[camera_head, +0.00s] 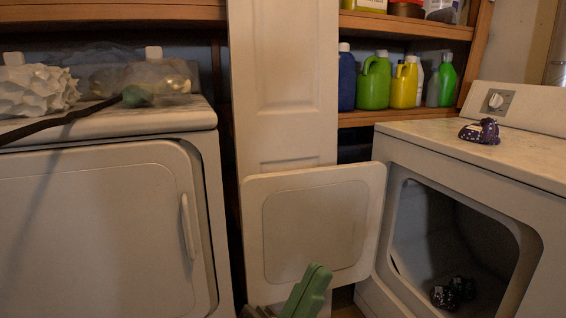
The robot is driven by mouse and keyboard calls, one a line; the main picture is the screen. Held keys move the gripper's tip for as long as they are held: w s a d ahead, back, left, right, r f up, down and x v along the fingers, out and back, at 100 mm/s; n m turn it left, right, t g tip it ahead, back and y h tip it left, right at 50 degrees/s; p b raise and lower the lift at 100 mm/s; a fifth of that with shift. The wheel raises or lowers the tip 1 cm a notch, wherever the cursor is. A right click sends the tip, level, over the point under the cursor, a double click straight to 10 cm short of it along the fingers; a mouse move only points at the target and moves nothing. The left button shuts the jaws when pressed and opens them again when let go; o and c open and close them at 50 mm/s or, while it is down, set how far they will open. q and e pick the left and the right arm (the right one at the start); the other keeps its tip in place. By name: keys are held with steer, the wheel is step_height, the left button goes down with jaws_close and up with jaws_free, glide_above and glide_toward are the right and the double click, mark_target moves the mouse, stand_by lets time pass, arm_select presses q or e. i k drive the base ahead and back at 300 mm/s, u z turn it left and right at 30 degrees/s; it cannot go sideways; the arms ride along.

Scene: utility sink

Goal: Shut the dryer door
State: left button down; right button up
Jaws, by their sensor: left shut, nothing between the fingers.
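The dryer (387,259) stands at the right with its front opening uncovered. Its door (258,231) is a white panel with a rounded inner panel, swung wide open to the left of the opening. My left gripper (318,272) is green and shows at the bottom centre, in front of the lower part of the door. It is shut with nothing in it. I cannot tell whether it touches the door. Dark bundled items (453,293) lie inside the drum at the lower right. My right gripper is not in view.
A second white machine (90,235) with a closed door and handle stands at the left. A dark patterned item (480,131) lies on the dryer top. Shelves behind hold several bottles, including a green jug (374,88). A tall white panel (284,130) stands between the machines.

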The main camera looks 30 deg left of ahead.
mark_target(329, 217)
steer(key=u, duration=0.5)
steer(key=i, duration=1.05)
steer(key=z, duration=0.35)
